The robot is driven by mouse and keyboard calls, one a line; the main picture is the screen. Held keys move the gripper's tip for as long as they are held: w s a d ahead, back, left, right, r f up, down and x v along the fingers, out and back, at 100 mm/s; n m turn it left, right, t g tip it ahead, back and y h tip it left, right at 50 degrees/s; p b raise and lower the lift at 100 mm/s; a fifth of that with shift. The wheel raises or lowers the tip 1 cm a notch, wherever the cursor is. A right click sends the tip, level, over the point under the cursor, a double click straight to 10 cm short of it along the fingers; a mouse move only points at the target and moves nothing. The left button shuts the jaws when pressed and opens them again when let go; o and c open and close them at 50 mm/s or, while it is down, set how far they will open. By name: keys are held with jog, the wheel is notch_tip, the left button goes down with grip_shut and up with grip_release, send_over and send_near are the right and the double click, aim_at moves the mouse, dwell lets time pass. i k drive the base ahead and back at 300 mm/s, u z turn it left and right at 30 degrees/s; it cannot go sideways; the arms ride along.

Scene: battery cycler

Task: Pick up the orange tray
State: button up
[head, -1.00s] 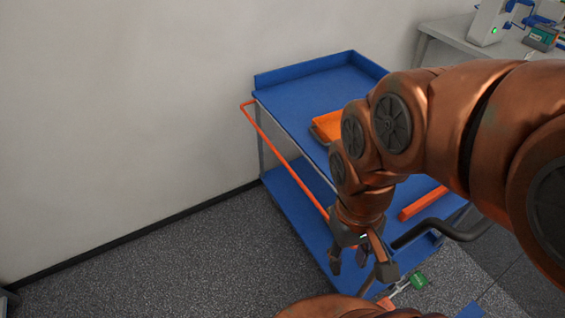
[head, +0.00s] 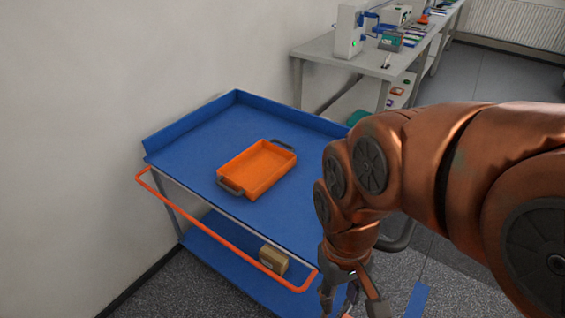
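The orange tray (head: 262,170) lies on the blue top of the cart (head: 195,150), near its middle. It is a shallow rectangular tray, empty, with a dark grey handle at its near-left end and another at its far-right end. My gripper (head: 347,306) hangs pointing down at the bottom of the view, to the right of the cart's orange push bar and lower than the tray. Its fingers are spread apart, with the tips partly cut off by the frame edge. The tray is fully in view and apart from my gripper.
The cart's orange push bar (head: 222,236) runs along its near side. A cardboard box (head: 273,260) sits on the lower shelf. A grey bench (head: 345,58) with devices stands behind. The wall borders the cart's left. Dark floor lies in front.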

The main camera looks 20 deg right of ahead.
aim_at(254, 171)
jog(key=k, duration=0.6)
jog(key=u, duration=0.75)
jog(key=i, duration=0.85)
jog(key=u, duration=0.6)
jog(key=i, duration=1.2)
jog(key=z, duration=0.35)
